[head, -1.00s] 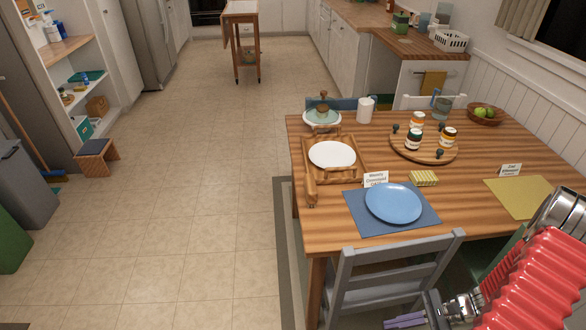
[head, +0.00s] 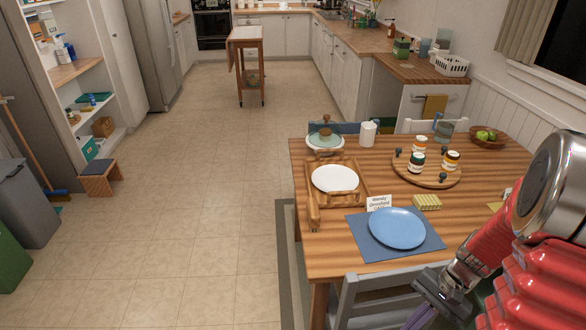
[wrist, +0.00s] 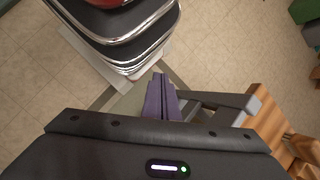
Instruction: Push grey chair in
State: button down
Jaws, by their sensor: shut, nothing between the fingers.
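The grey chair (head: 347,300) stands at the near side of the wooden table (head: 320,262), its backrest at the bottom of the head view. Its seat and legs are mostly cut off or hidden. My gripper (head: 424,316) is at the right end of the backrest in the head view, partly cut off by the bottom edge. In the wrist view, the purple fingers of my gripper (wrist: 160,98) are together and empty. Grey bars of the chair (wrist: 220,99) lie just right of them, close to the table edge (wrist: 268,115). I cannot tell whether fingers and chair touch.
On the table are a blue plate (head: 397,228) on a blue mat, a white plate on a wooden tray (head: 358,204) and a round board with jars (head: 426,174). A step stool (head: 100,178) stands at left. The tiled floor (head: 190,230) left of the table is clear.

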jog(key=s+a+r+n+t+h, duration=0.1)
jog(key=a+r+n, duration=0.4)
jog(key=r, duration=0.8)
jog(key=s+a+r+n+t+h, duration=0.1)
jog(key=a+r+n+t+h, duration=0.3)
jog(key=a+r, duration=0.5)
notch_tip(320, 180, up, 4)
jog(key=n+t, duration=0.1)
jog(key=t, duration=0.1)
jog(key=shift+s+a+t, duration=0.25)
jog(key=shift+s+t, duration=0.05)
dwell(0.5)
